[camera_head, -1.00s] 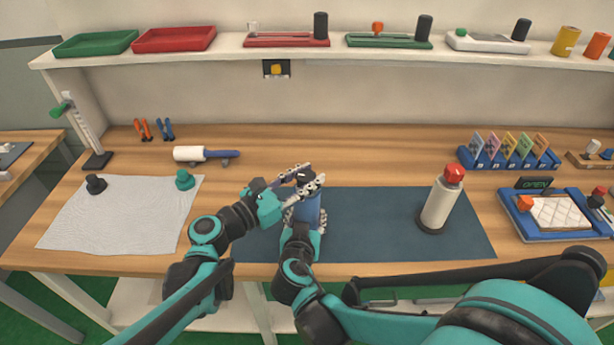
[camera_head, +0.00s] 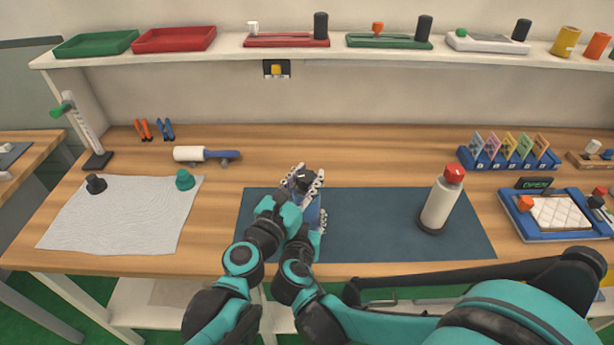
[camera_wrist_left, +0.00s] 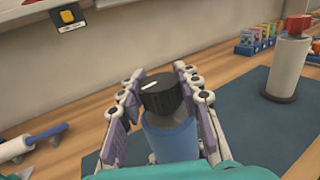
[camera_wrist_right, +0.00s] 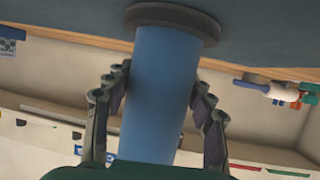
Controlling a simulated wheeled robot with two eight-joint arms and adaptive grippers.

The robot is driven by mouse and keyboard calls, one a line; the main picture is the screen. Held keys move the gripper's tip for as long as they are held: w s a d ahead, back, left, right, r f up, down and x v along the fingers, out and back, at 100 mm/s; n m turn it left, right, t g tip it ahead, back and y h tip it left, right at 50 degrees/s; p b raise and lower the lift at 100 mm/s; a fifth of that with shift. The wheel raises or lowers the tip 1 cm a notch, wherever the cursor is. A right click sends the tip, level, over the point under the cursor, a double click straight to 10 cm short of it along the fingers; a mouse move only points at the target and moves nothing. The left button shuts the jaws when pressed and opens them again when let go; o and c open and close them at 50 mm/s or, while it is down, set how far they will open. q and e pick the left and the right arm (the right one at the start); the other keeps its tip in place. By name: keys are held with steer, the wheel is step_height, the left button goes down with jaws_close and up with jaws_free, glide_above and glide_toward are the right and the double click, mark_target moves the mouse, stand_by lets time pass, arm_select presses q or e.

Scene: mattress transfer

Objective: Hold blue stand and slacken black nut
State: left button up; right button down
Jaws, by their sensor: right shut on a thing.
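The blue stand (camera_wrist_right: 160,95) is a blue cylinder upright on the dark mat (camera_head: 385,215); its round dark base (camera_wrist_right: 175,18) shows in the right wrist view. The black nut (camera_wrist_left: 160,95), with a white mark on top, caps it; it also shows in the head view (camera_head: 305,178). My right gripper (camera_wrist_right: 160,88) is shut on the blue stand from the sides. My left gripper (camera_head: 304,181) has its fingers on either side of the black nut, open, with small gaps beside the nut in the left wrist view. My arms hide the stand's lower part in the head view.
A white bottle-like stand with a red top (camera_head: 441,203) stands on the mat to the right. A white cloth (camera_head: 120,222) with black and green knobs lies left. A roller (camera_head: 205,155) lies behind. The mat between the blue and white stands is clear.

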arm_select(q)
steer(key=o, duration=0.4)
steer(key=shift+s, duration=0.1)
steer(key=v, duration=1.1)
steer(key=shift+s+a, duration=0.25)
steer(key=shift+s, duration=0.1)
